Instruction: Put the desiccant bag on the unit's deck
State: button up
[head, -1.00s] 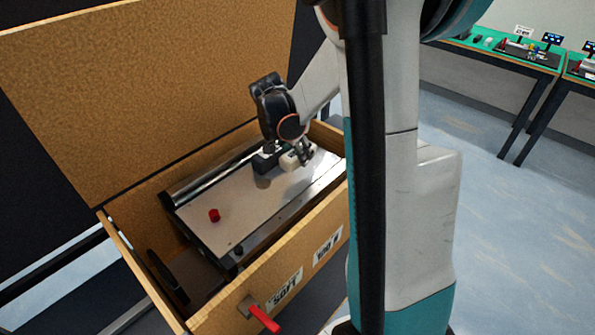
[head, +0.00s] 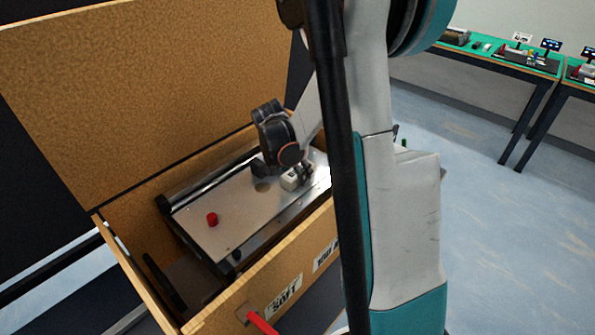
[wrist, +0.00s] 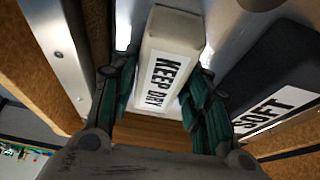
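The desiccant bag is a white block labelled "KEEP DRY" (wrist: 172,50). It lies between the green-padded fingers of my gripper (wrist: 163,100) in the wrist view, with the pads close against both sides. In the head view the bag (head: 290,181) is at the right part of the unit's pale deck (head: 233,215), under my gripper (head: 302,173). It looks at or very near deck level; contact with the deck is not clear. The unit is inside an open wooden crate (head: 110,225).
A dark block labelled "SOFT" (wrist: 262,85) is beside the bag. A red knob (head: 212,219) stands on the deck's left part, with bare deck around it. The crate's raised lid (head: 150,90) stands behind. A red lever (head: 262,322) is on the crate's front.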

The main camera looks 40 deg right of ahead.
jog(key=shift+o, duration=1.1)
jog(key=shift+r, duration=0.1)
jog(key=shift+a+r, duration=0.1)
jog(key=shift+r, duration=0.2)
jog(key=p+v, duration=0.4)
jog(key=v, duration=0.7)
jog(key=shift+r, duration=0.25)
jog(key=shift+a, duration=0.15)
